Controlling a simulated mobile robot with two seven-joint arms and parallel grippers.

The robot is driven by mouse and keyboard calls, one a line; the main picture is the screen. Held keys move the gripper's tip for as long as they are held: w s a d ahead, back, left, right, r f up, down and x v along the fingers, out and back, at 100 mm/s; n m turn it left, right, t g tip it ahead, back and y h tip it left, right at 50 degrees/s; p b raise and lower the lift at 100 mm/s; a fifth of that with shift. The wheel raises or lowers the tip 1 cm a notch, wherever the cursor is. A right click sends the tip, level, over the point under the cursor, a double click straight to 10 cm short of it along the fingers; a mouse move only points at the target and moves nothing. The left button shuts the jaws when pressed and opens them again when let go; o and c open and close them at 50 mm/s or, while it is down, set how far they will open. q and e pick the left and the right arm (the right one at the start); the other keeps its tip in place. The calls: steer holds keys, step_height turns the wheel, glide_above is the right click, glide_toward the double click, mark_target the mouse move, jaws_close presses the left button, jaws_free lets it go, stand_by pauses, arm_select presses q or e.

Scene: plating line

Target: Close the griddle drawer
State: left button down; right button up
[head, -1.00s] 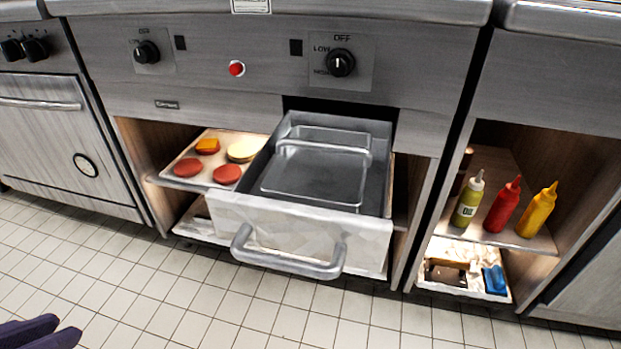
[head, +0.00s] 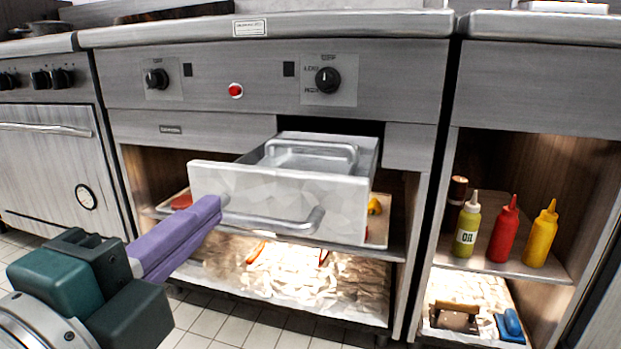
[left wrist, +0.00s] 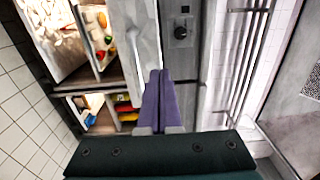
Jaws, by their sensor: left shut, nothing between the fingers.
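The griddle drawer (head: 275,201) is a grey metal drawer with a pale front, pulled out of the griddle cabinet. A dark gap shows above its back, and a lidded tray (head: 312,152) lies inside. Its bar handle (head: 285,224) runs along the lower front. My left gripper (head: 214,208), with purple fingers, is shut and empty. In the head view its fingertips overlap the left part of the drawer front near the handle; I cannot tell whether they touch. In the left wrist view the shut fingers (left wrist: 162,78) point at the drawer front (left wrist: 143,35). My right gripper is not in view.
Below the drawer is an open shelf with a foil-lined bottom (head: 300,285). To the right, a cubby holds an oil bottle (head: 467,228), a red bottle (head: 503,230) and a yellow bottle (head: 541,236). An oven (head: 45,165) stands left. Tiled floor lies in front.

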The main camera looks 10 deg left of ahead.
mark_target(257, 173)
arm_select(q)
steer(key=w+b, duration=0.1)
steer(key=w, duration=0.6)
steer(key=shift+w+d, duration=0.15)
steer(key=shift+w, duration=0.45)
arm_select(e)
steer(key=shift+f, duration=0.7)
arm_select(q)
steer(key=shift+w, duration=0.15)
